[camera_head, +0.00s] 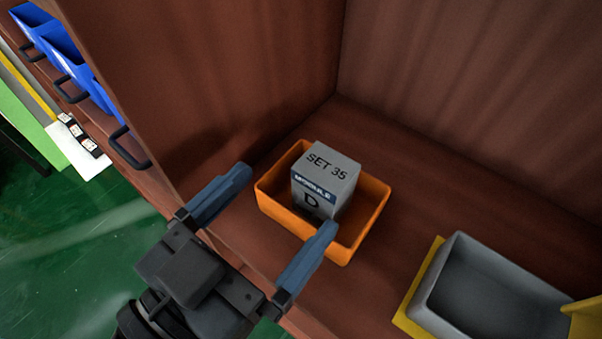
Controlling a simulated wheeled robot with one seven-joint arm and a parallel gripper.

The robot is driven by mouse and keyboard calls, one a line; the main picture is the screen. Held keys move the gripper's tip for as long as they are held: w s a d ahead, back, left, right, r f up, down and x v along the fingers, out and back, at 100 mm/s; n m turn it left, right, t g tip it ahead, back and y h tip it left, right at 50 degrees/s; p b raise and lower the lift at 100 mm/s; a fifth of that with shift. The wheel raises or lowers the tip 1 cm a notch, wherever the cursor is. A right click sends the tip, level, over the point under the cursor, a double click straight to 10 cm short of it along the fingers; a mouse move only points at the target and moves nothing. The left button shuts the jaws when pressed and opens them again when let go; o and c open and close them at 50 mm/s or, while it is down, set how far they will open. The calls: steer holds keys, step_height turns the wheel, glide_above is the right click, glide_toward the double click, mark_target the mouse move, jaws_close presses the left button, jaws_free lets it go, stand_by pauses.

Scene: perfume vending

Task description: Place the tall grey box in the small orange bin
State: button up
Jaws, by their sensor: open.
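The tall grey box (328,173), marked "SET 35", "MODULE" and "D", stands upright inside the small orange bin (369,215). The bin sits on the wooden shelf floor, near the corner of the compartment. My gripper (284,213) is open and empty, in front of the bin and to its lower left. Its right finger overlaps the bin's front rim in the picture; whether it touches cannot be told. Its left finger is left of the bin. The bottom of the box is hidden by the bin's front wall.
A grey bin (490,290) with yellow parts beside it stands at the lower right. Brown wooden walls (220,70) close the compartment at the left and back. Blue bins (62,50) with dark handles are outside at the upper left. Green floor (75,235) lies at the left.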

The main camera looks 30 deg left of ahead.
steer(key=shift+s+a, duration=0.15)
steer(key=shift+s, duration=0.95)
